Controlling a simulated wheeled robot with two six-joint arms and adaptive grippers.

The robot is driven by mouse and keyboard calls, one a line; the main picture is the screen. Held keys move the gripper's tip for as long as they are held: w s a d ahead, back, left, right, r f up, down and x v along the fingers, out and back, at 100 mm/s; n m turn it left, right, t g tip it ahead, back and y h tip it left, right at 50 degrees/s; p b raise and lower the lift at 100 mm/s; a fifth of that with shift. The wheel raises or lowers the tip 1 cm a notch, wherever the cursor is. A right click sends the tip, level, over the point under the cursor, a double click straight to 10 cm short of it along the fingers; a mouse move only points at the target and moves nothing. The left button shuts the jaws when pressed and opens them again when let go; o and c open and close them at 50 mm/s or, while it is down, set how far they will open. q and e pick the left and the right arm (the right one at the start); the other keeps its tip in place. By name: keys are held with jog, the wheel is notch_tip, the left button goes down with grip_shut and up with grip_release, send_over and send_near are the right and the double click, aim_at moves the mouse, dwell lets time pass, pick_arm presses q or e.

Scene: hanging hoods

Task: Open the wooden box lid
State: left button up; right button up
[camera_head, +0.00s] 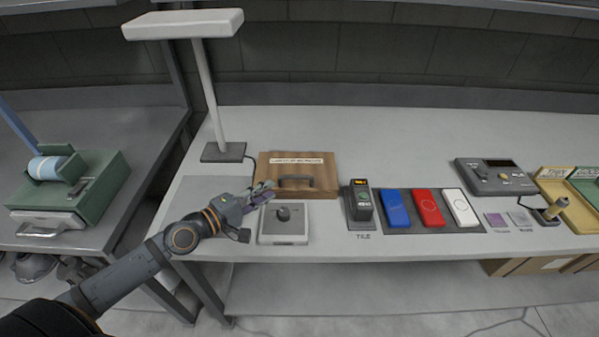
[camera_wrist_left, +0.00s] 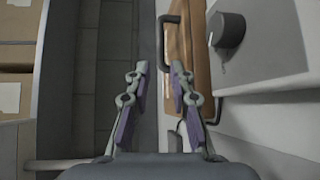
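The wooden box (camera_head: 324,167) stands on the workbench with its lid shut. A dark handle (camera_head: 297,181) is on its near side, and a pale label lies along the lid's far part. My left gripper (camera_head: 268,192) is open and empty at the box's near left corner, beside the handle and apart from it. In the left wrist view the two fingers (camera_wrist_left: 158,80) stand apart with nothing between them. The brown box (camera_wrist_left: 202,60) and its dark handle (camera_wrist_left: 162,40) show just beyond and right of the fingers. My right gripper is not in view.
A lamp (camera_head: 205,90) stands behind left. A scanner (camera_head: 360,201) and coloured tiles (camera_head: 429,207) lie to the right. The bench behind is clear.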

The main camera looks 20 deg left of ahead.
aim_at(295, 177)
pick_arm(q)
jog(key=shift+w+d+r, duration=0.1)
jog(key=shift+w+d, duration=0.2)
jog(key=shift+w, duration=0.25)
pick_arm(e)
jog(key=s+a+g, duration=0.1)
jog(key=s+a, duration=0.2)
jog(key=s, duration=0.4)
pick_arm(q)
jog(key=shift+x, duration=0.95)
jog(key=x, duration=0.4)
jog(key=shift+d, duration=0.15)
jog(key=x, duration=0.3)
jog(key=shift+w+d+f+p, duration=0.15)
jog(key=shift+f+p, duration=0.15)
jog(key=shift+p, duration=0.05)
jog(key=shift+c, duration=0.2)
grip_shut()
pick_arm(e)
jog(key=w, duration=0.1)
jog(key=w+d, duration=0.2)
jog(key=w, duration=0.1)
